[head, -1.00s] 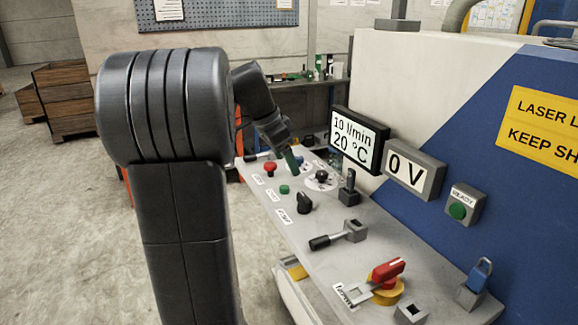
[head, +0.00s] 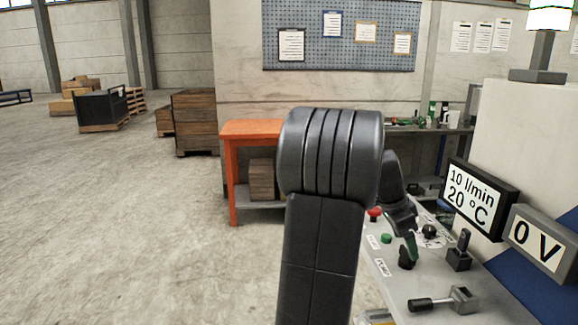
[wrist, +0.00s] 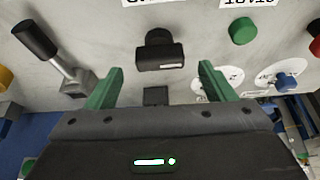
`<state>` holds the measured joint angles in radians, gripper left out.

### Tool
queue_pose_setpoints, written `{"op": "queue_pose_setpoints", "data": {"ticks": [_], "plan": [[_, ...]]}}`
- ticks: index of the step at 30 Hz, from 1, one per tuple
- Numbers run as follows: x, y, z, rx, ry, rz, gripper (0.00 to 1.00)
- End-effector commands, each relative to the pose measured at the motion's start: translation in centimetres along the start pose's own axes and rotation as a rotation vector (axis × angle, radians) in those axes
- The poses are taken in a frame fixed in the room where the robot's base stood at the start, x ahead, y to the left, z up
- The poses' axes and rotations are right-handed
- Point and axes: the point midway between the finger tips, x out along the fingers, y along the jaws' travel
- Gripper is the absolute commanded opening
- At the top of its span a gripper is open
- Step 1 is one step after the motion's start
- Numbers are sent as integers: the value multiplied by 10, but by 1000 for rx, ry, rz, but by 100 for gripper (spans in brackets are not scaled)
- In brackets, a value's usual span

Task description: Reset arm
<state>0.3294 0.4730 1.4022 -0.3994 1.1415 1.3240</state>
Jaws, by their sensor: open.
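My gripper (head: 411,245) hangs over the control panel (head: 385,285) in the head view, its green fingers beside a black rotary knob (head: 406,260). In the wrist view my gripper (wrist: 160,70) is open, with one green finger on each side and nothing held between them. The black knob (wrist: 160,52) stands on the panel just beyond the fingertips, roughly midway between them. I cannot tell whether the fingers touch it.
A lever with a black handle (head: 422,304) and a black switch (head: 459,253) stand on the panel. Green (head: 386,238) and red (head: 374,213) buttons lie farther back. Displays (head: 478,198) border the right. An orange table (head: 250,128) stands behind; the left floor is open.

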Motion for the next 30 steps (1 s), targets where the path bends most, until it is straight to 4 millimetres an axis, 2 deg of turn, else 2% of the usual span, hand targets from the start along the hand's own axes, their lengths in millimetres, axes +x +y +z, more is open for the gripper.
{"op": "queue_pose_setpoints", "data": {"ticks": [3,9,23,26,30], "plan": [[19,0,0,0,0,2,76],[34,0,0,-1,0,0,76],[31,0,0,-12,1,-6,76],[23,-1,0,1,1,-2,76],[1,-1,0,0,2,-5,76]]}}
